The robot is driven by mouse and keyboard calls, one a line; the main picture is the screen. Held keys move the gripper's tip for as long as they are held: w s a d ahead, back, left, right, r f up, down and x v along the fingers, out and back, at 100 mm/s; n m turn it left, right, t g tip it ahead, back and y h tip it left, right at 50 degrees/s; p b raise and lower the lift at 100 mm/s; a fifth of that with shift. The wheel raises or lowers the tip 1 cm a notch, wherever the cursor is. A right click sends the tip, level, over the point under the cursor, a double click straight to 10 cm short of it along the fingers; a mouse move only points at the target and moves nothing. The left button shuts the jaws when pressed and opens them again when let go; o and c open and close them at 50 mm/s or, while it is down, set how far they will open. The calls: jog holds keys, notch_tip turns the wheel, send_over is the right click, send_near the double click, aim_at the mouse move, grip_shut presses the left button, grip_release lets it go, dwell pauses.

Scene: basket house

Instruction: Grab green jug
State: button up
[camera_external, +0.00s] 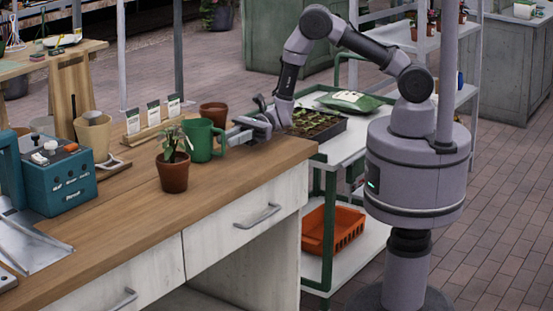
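The green jug (199,141) stands upright on the wooden bench top, with its handle on its right side. My gripper (233,133) is low over the bench, just right of the jug, with its fingers pointing left at the handle. The fingertips overlap the handle area in this view. I cannot tell whether they touch the handle or whether the fingers are open or shut.
A potted seedling (173,171) stands close in front of the jug. A brown pot (214,112) and seed packets (154,112) are behind it. A teal toolbox (60,178) is at left. A seedling tray (315,125) sits on the cart. The bench front is clear.

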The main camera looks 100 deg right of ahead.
aim_at(222, 142)
jog(key=b+x, duration=0.1)
jog(key=x, duration=0.4)
jog(key=shift+w+a+r+b, duration=0.2)
jog(key=shift+w+a+b, duration=0.05)
jog(key=shift+w+b, duration=0.15)
jog(key=shift+s, duration=0.1)
grip_shut()
dwell(0.9)
